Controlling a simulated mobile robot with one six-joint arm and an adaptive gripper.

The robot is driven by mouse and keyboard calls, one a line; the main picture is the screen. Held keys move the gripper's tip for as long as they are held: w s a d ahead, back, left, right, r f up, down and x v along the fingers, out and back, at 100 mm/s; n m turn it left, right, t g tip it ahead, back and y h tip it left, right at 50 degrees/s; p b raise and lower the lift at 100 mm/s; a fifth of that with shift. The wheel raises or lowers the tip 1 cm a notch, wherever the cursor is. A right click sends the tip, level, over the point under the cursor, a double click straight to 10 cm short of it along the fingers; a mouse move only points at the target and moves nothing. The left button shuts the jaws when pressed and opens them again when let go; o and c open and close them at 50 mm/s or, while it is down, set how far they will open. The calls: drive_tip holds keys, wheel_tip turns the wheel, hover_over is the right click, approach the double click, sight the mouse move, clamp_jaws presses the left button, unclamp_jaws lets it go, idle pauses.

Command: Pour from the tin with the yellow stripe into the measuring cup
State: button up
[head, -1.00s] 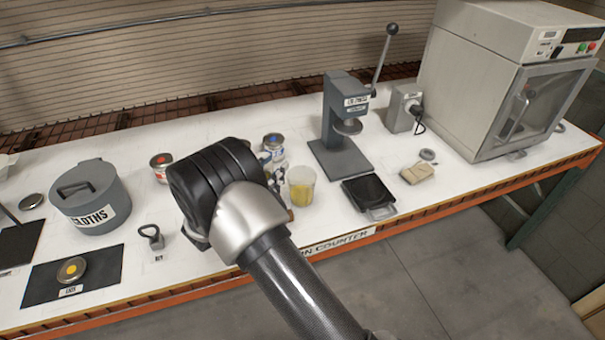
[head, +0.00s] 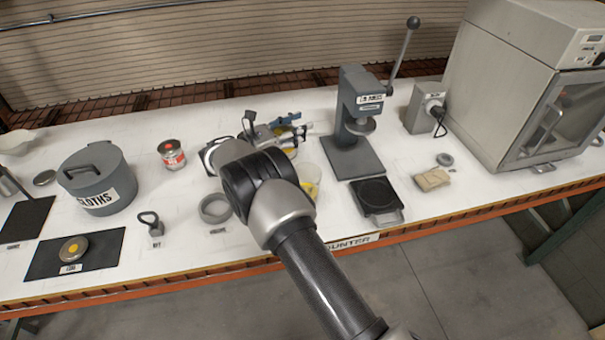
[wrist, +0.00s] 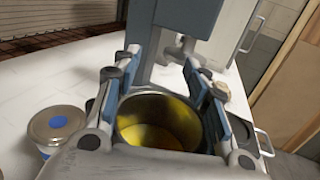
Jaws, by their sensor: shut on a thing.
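My gripper (head: 284,126) is over the middle of the counter. In the wrist view its two blue-padded fingers (wrist: 162,62) are shut around an open metal tin (wrist: 159,94). Yellow colorant shows inside the tin. Its stripe is not visible, and I cannot tell how far it is tilted. The clear measuring cup (head: 311,177) stands on the counter just right of my wrist, with yellow in it. My arm hides part of the cup. I cannot make out the cup in the wrist view or any stream between the two.
A tin with a blue dot (wrist: 58,125) stands left of the fingers. A press (head: 353,150) and a black-topped scale (head: 376,198) are right of the cup.

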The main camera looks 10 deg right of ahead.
drive_tip(key=shift+s+r, duration=0.1)
drive_tip(key=shift+s, duration=0.05)
drive_tip(key=s+d+r+m, duration=0.1)
drive_tip(key=s+r+m, duration=0.1)
drive_tip(key=s+m, duration=0.4)
drive_tip(key=shift+d+m+h+p, duration=0.3)
drive_tip(key=shift+m+p, duration=0.05)
drive_tip(key=shift+m, duration=0.25)
idle(0.4)
drive_tip(key=shift+s+r, duration=0.1)
drive_tip(key=shift+s, duration=0.25)
idle(0.3)
drive_tip(key=shift+s+d+f+m+b, duration=0.1)
drive_tip(key=shift+s+f+m+b, duration=0.15)
drive_tip(key=shift+m+b, duration=0.3)
drive_tip(key=shift+s+d+f+m+b, duration=0.15)
drive_tip(key=shift+f+m+b, duration=0.15)
drive_tip(key=shift+m+b, duration=0.2)
idle(1.4)
drive_tip(key=shift+s+f+m+b, duration=0.25)
drive_tip(key=shift+f+m+b, duration=0.5)
drive_tip(key=shift+m+b, duration=0.55)
idle(1.9)
